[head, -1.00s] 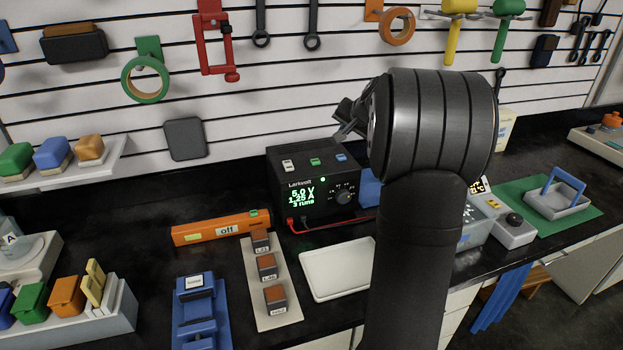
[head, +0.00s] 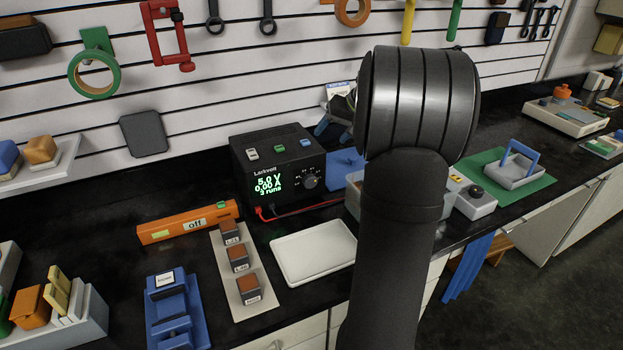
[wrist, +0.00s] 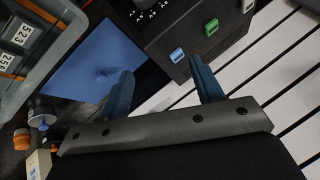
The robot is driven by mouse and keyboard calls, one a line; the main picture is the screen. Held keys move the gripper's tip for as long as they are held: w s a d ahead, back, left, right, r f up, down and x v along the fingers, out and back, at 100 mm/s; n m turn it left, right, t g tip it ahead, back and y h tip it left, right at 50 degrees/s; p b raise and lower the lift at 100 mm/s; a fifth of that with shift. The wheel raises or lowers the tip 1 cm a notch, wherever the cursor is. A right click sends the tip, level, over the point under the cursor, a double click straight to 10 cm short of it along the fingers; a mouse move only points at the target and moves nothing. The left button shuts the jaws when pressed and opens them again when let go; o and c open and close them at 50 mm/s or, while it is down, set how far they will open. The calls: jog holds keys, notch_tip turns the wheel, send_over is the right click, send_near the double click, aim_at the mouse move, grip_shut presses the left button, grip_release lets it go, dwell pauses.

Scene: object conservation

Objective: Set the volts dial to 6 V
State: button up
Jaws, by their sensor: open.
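The black power supply (head: 275,165) stands at the back of the bench against the slatted wall. Its green display reads 5.0 V, 0.00 A and 3 runs. The volts dial (head: 310,181) is a dark round knob to the right of the display.
A red lead (head: 305,209) runs from the supply's front to the right. A white tray (head: 313,253) lies in front, and an orange bar marked "off" (head: 187,222) lies left. My arm hides part of the bench.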

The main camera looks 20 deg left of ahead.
jog(key=s+d+n+g, duration=0.2)
jog(key=s+d, duration=0.1)
jog(key=d, duration=0.2)
send_near(314, 179)
jog(key=shift+n, duration=0.3)
jog(key=x, duration=1)
jog(key=shift+c, duration=0.2)
